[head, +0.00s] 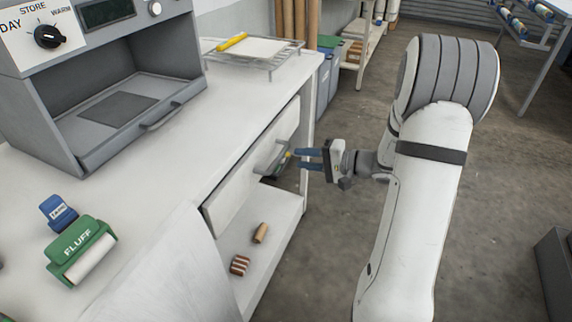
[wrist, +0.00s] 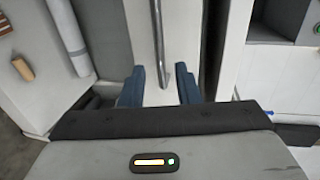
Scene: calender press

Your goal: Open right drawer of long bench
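The long bench (head: 165,195) is white and fills the left of the head view. Its drawer front (head: 240,185) lies below the worktop and looks closed. A grey bar handle (head: 270,157) sits on this front, and it also shows in the wrist view as an upright bar (wrist: 158,42). My gripper (head: 295,158) points at the handle from the right. In the wrist view its blue fingers (wrist: 159,82) are apart, with the bar's near end lined up between them. Nothing is held. Whether the fingertips touch the handle or front cannot be told.
A grey oven-like machine (head: 105,90), a green "FLUFF" holder (head: 82,250) and a wire rack (head: 250,55) stand on the worktop.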

